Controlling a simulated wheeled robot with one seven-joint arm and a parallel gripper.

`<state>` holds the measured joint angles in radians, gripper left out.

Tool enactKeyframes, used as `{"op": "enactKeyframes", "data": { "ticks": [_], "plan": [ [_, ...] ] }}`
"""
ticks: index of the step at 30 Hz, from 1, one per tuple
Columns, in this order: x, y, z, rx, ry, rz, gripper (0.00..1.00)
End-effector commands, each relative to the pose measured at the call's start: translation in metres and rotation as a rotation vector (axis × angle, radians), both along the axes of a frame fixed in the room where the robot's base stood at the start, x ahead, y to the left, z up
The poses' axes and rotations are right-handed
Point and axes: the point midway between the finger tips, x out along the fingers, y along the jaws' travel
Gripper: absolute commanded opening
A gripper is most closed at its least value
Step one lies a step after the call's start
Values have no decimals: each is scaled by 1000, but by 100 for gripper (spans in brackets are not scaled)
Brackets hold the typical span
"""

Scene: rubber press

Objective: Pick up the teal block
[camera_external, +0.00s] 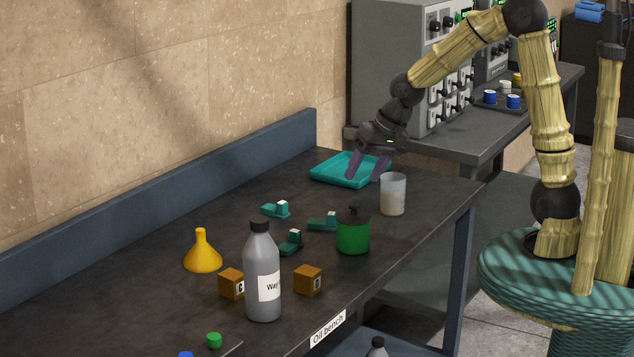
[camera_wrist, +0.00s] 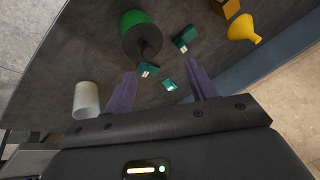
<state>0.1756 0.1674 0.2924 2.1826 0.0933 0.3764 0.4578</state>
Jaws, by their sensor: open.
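Three small teal blocks with white faces lie on the dark bench in the external view: one toward the wall (camera_external: 275,209), one beside the green pot (camera_external: 322,222) and one nearer the front (camera_external: 291,243). The wrist view shows them too (camera_wrist: 169,85) (camera_wrist: 147,69) (camera_wrist: 186,39). I cannot tell which one the task means. My gripper (camera_external: 367,171) is open and empty, above the teal tray (camera_external: 330,173) at the bench's far end. In the wrist view its purple fingers (camera_wrist: 162,77) are spread, with two blocks showing between and beyond them.
A white beaker (camera_external: 393,194) and a green pot (camera_external: 353,234) stand along the bench's right side. A grey bottle (camera_external: 262,278), orange cubes (camera_external: 307,280) (camera_external: 231,284) and a yellow funnel (camera_external: 202,253) stand nearer the front. A raised ledge (camera_external: 200,182) runs along the wall.

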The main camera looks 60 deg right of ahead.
Motion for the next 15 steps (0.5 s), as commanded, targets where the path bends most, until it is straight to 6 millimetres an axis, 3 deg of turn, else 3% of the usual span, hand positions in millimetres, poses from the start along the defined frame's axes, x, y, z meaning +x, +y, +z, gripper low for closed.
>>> {"op": "enactKeyframes", "data": {
  "ticks": [3,15],
  "plan": [
    [37,16,-3,130,-27,-130,56],
    [144,55,-10,696,-81,-662,56]
  ]
}}
